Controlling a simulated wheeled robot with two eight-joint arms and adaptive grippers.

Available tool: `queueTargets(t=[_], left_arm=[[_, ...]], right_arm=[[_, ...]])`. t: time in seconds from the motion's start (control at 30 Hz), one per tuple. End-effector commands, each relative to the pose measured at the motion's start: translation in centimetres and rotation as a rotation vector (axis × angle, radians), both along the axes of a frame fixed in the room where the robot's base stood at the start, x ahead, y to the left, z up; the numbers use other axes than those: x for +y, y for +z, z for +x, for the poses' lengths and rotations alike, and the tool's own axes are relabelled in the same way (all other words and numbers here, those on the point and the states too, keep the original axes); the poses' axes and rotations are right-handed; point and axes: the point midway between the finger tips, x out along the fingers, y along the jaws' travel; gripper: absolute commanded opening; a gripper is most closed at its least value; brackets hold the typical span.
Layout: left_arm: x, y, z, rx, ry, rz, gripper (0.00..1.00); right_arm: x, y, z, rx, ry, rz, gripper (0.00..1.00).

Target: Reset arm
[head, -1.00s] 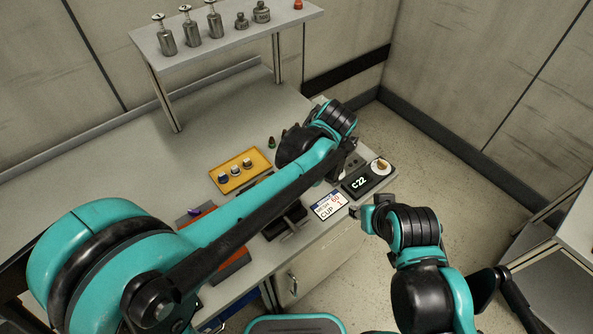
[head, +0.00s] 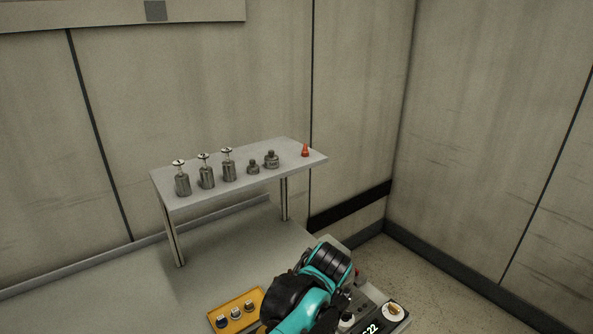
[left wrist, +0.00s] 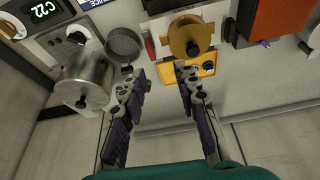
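My left arm reaches in from the bottom of the head view, its end over the right side of the bench (head: 120,295); its fingers are hidden there. In the left wrist view my left gripper (left wrist: 160,82) is open, with its two fingers well apart and nothing between them. A metal canister (left wrist: 88,75) and a grey round dish (left wrist: 122,42) show left of the fingers. A brass-coloured round thing (left wrist: 190,37) and a yellow tray (left wrist: 205,70) are beyond the fingertips. My right gripper is out of both current views.
A raised shelf (head: 205,187) holds several metal containers and a red cone-shaped piece (head: 305,151). An orange bin (left wrist: 278,18) shows in the wrist view. Walls close the back and right.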

Motion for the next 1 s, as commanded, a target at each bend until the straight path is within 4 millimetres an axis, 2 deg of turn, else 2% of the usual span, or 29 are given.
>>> queueTargets(t=[0.03, 0.2, 0.4, 0.5, 0.7, 1.0], left_arm=[[2.1, 0.0, -0.8, 0.002, -0.029, -0.010, 0.31], [8.7, -0.3, -4.1, -0.024, -0.196, -0.036, 0.31], [14.7, -2.0, -8.7, -0.108, -0.383, -0.022, 0.31], [16.6, -3.3, -10.7, -0.156, -0.458, 0.006, 0.31], [18.7, -5.0, -12.9, -0.222, -0.548, 0.062, 0.31], [19.0, -5.3, -13.3, -0.236, -0.571, 0.080, 0.31]], right_arm=[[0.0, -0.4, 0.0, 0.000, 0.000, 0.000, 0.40], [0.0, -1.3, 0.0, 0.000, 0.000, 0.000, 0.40], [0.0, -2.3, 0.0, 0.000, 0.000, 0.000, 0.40], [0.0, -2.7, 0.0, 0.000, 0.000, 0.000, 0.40], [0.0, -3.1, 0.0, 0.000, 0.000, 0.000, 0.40], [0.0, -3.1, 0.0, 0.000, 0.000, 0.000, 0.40]])
